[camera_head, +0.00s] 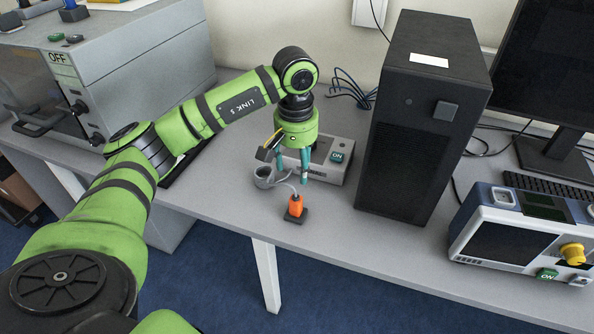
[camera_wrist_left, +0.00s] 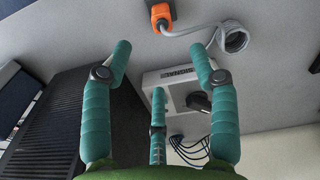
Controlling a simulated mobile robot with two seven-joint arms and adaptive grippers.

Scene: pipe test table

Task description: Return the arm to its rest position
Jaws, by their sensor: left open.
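My left arm (camera_head: 236,103) is green and reaches from the lower left over the table (camera_head: 340,228). Its gripper (camera_head: 291,170) points down above the table, in front of a small grey box with a green ON label (camera_head: 337,157). In the left wrist view the teal fingers (camera_wrist_left: 158,85) are spread apart with nothing between them. The gripper is open and empty. An orange plug (camera_head: 295,206) stands in a small dark base just in front of the gripper, apart from the fingers. It also shows in the wrist view (camera_wrist_left: 161,14). My right gripper is not in view.
A tall black computer tower (camera_head: 417,140) stands close right of the gripper. A large grey machine marked OFF (camera_head: 140,55) is at the left. A grey cable coil (camera_head: 264,177) lies by the plug. A test instrument (camera_head: 510,240) and a monitor (camera_head: 550,75) are at the right.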

